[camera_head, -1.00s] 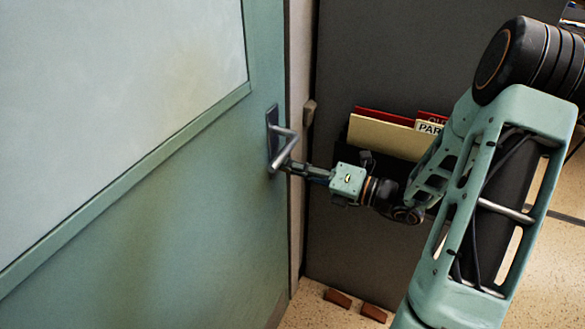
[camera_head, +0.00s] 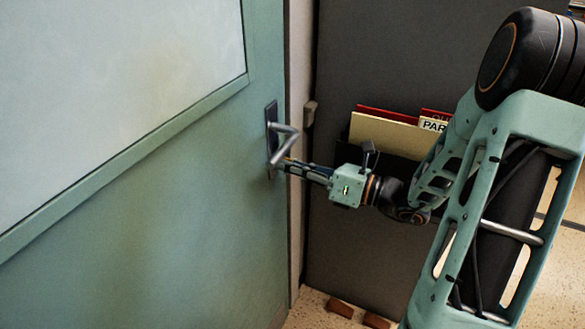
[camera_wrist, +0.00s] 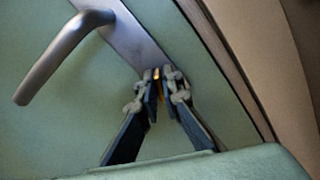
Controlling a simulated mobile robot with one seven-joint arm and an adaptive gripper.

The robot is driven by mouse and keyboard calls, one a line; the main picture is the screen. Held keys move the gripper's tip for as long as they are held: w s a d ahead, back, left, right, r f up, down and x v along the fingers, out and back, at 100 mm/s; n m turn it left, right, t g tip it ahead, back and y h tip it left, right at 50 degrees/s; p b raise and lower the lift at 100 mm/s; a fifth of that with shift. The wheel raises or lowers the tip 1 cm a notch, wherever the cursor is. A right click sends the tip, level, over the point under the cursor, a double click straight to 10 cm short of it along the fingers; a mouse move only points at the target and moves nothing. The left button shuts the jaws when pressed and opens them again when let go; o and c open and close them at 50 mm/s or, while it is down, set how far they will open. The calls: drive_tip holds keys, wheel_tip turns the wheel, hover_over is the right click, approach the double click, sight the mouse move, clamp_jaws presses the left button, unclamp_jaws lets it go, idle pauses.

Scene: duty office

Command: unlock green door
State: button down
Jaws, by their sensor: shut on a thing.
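The green door (camera_head: 150,240) fills the left of the head view and looks closed. Its metal lever handle (camera_head: 285,140) sits on a dark lock plate (camera_head: 271,117) near the right edge. In the wrist view, the handle (camera_wrist: 62,50) is at upper left and the plate (camera_wrist: 128,38) runs down toward my fingertips. My gripper (camera_head: 283,166) is at the lower part of the plate, below the lever. In the wrist view, its fingers (camera_wrist: 158,84) are shut on a small gold sliver (camera_wrist: 156,74), apparently a key. The fingers hide most of it and any keyhole.
A dark grey partition (camera_head: 345,245) stands right of the door frame (camera_head: 297,60). A wall holder there carries cream and red folders (camera_head: 383,133) close to my wrist. Small brown blocks (camera_head: 340,307) lie on the speckled floor below.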

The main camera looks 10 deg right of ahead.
drive_tip(key=n+b, duration=0.1)
drive_tip(key=n, duration=0.1)
drive_tip(key=n+b, duration=0.1)
drive_tip(key=shift+f+n+b, duration=0.2)
drive_tip(key=shift+n+b, duration=0.2)
drive_tip(key=shift+r+n+b, duration=0.15)
drive_tip(key=shift+n+b, duration=0.35)
drive_tip(key=shift+n, duration=0.4)
drive_tip(key=c, duration=2.1)
unclamp_jaws()
drive_tip(key=p+v, duration=0.2)
drive_tip(key=v, duration=0.7)
drive_tip(key=shift+a, duration=0.1)
